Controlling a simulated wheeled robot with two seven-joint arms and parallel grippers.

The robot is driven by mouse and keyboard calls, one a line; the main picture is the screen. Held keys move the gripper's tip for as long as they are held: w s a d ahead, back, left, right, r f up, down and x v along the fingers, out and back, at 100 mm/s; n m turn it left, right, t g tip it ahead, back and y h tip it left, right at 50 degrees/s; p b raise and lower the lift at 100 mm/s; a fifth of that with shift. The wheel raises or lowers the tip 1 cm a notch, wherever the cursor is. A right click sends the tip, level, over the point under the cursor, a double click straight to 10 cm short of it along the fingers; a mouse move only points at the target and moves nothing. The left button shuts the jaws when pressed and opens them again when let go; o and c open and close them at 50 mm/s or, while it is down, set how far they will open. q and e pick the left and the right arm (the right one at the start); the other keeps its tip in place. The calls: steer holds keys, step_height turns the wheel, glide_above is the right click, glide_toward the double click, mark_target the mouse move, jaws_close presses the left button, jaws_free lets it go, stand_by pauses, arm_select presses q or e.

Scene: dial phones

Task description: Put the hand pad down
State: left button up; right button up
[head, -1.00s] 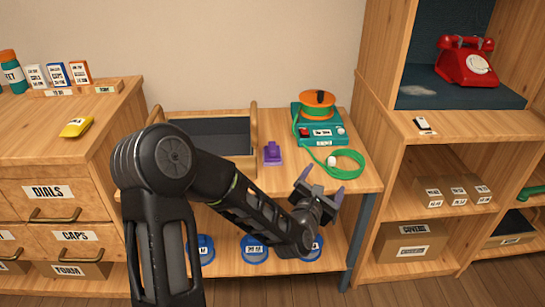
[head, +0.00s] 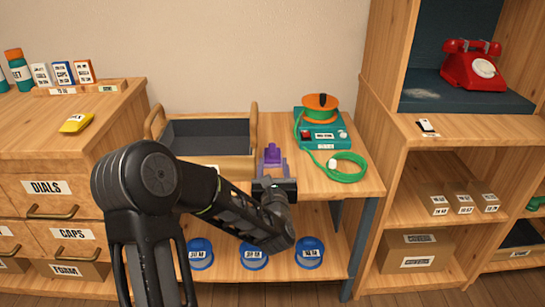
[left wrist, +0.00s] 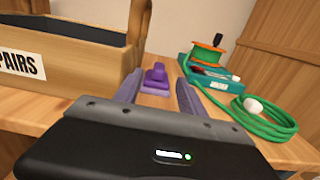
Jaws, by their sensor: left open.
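The hand pad is a small purple block with a knob on top (head: 272,155). It stands on the wooden table between the tray and the teal device. In the left wrist view the hand pad (left wrist: 156,78) is straight ahead, beyond the fingertips. My left gripper (head: 273,172) is open and empty, at the table's front edge, with its purple fingers pointing at the pad. In the left wrist view the two fingers (left wrist: 158,88) are spread either side of the line to the pad. My right gripper is not in view.
A wooden tray marked PAIRS (left wrist: 70,65) stands left of the pad. A teal device with an orange and green reel (head: 320,128) and a coiled green cord (head: 347,168) stands right. Blue round containers (head: 254,255) sit on the shelf below. A red phone (head: 473,66) is upper right.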

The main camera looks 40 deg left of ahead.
mark_target(273, 153)
arm_select(q)
steer(key=shift+x, duration=0.85)
steer(key=shift+b+x, duration=0.35)
steer(key=shift+x, duration=2.25)
steer(key=shift+c, duration=0.6)
jaws_close()
